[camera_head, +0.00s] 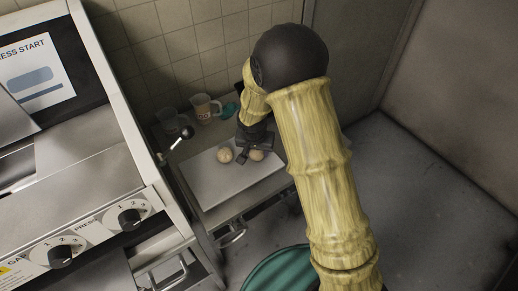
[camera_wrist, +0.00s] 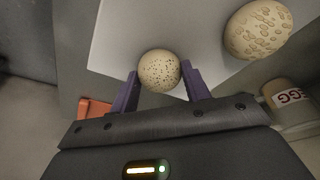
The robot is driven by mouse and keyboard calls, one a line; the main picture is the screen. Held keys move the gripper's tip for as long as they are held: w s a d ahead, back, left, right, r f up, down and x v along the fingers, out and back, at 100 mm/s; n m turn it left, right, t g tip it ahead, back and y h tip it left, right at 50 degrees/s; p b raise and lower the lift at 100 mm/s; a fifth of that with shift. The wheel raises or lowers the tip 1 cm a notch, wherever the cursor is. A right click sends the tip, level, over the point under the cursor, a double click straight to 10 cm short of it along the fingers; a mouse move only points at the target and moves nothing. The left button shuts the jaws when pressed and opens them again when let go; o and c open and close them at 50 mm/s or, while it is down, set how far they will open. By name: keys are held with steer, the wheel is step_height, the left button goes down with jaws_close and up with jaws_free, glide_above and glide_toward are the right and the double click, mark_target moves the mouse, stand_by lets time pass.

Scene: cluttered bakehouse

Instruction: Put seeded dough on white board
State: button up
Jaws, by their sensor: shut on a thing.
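The seeded dough (camera_wrist: 158,68), a pale ball with small dark specks, is between the two purple fingers of my gripper (camera_wrist: 160,88) in the wrist view. My gripper is shut on it. In the head view my gripper (camera_head: 246,154) is at the right part of the white board (camera_head: 215,185), and the held dough (camera_head: 257,155) shows beside it. The white board (camera_wrist: 125,35) also shows behind the held dough in the wrist view. I cannot tell whether the dough touches the board. A second ball with larger tan flakes (camera_wrist: 258,30) is at the upper right.
The second ball (camera_head: 225,155) is at the board's back edge in the head view. Behind it stand a mug (camera_head: 203,108) and a teal item (camera_head: 229,110) near the tiled wall. A machine with knobs (camera_head: 130,217) stands on the left. A green round bin (camera_head: 280,272) is in front.

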steer(key=shift+f, duration=0.1)
steer(key=o, duration=0.8)
steer(key=shift+c, duration=0.2)
steer(key=v, duration=1.2)
steer(key=shift+b, duration=0.3)
